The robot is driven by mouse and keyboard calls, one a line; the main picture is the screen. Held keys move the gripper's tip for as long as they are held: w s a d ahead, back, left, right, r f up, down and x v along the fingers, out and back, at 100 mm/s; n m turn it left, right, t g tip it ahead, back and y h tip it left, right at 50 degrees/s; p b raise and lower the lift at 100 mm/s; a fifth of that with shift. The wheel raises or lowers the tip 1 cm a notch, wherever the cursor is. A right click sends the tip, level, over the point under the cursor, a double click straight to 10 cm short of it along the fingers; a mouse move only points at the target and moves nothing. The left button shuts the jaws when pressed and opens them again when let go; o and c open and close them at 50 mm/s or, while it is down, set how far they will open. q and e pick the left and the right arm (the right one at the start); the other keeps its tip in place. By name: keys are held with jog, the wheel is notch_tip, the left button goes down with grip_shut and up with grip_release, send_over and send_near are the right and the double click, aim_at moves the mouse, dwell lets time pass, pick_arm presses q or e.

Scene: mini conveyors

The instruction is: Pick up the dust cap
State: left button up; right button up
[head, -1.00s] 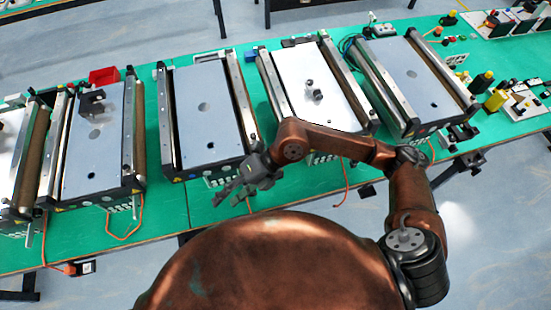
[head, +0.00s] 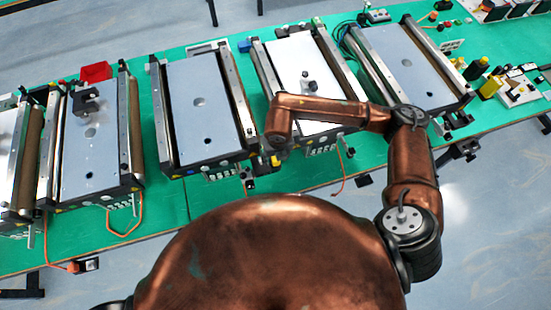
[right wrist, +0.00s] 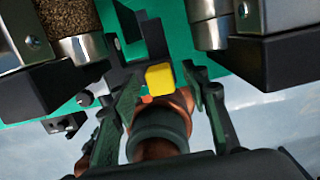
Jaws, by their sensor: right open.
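I cannot clearly identify a dust cap. A small dark part (head: 312,86) stands on the pale plate of the conveyor behind my right arm. In the right wrist view, a small yellow block (right wrist: 160,77) shows beyond and between the fingers, beside black parts at the bench edge. My right gripper (head: 262,172) is at the front edge of the bench, between two conveyors, mostly hidden under its own wrist in the head view. In the right wrist view its two dark fingers (right wrist: 165,100) are apart, with nothing clearly held. My left gripper is out of view.
Several mini conveyors stand on the green bench (head: 205,212). The left one carries a dark bracket (head: 85,102); the conveyor to its right (head: 205,100) has a bare plate. A red bin (head: 96,72) is behind. Orange cables (head: 125,232) hang at the front edge.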

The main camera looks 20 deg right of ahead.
jog(key=shift+f, duration=0.6)
jog(key=shift+c, duration=0.7)
grip_shut()
jog(key=shift+r, duration=0.1)
